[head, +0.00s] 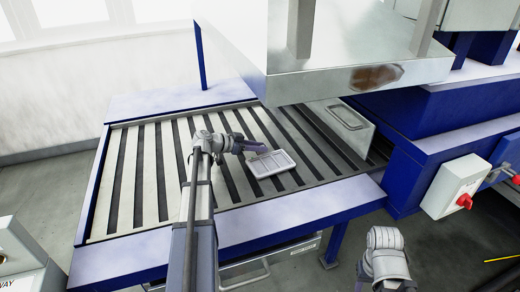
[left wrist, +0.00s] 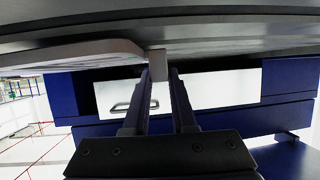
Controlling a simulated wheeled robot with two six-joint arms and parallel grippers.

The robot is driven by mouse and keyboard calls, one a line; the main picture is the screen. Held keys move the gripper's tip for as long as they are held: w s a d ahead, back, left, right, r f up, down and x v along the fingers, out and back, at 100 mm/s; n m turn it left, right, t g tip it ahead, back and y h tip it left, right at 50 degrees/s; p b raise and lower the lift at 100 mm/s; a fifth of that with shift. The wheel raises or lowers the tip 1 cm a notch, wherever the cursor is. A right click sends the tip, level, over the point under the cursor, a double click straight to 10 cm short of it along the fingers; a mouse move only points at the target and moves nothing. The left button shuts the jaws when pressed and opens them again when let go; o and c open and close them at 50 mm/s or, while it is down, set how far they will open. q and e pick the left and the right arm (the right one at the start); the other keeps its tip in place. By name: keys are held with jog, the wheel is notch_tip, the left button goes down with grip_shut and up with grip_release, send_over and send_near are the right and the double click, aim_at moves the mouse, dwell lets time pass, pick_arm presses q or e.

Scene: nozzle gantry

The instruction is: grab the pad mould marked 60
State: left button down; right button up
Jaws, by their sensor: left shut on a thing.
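A pale grey pad mould (head: 272,163), a flat rectangular plate with a raised rim and ribbed inside, is on or just over the slatted bed in the head view. Its number is too small to read. My left gripper (head: 256,148) is at the mould's far left corner and shut on it. In the left wrist view, the two fingers (left wrist: 160,88) are on either side of a small light tab (left wrist: 157,63) by the edge of the pale plate (left wrist: 85,58). My right gripper is not visible; only part of my right arm shows at the bottom right.
The slatted bed (head: 150,165) has a blue frame (head: 310,212). A metal gantry housing (head: 355,75) overhangs the back. A control box with a red knob (head: 455,187) is at the right.

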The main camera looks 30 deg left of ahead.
pick_arm(q)
notch_tip(320, 180, up, 9)
jog(key=p, duration=0.8)
jog(key=shift+r+p, duration=0.2)
jog(key=shift+p, duration=0.15)
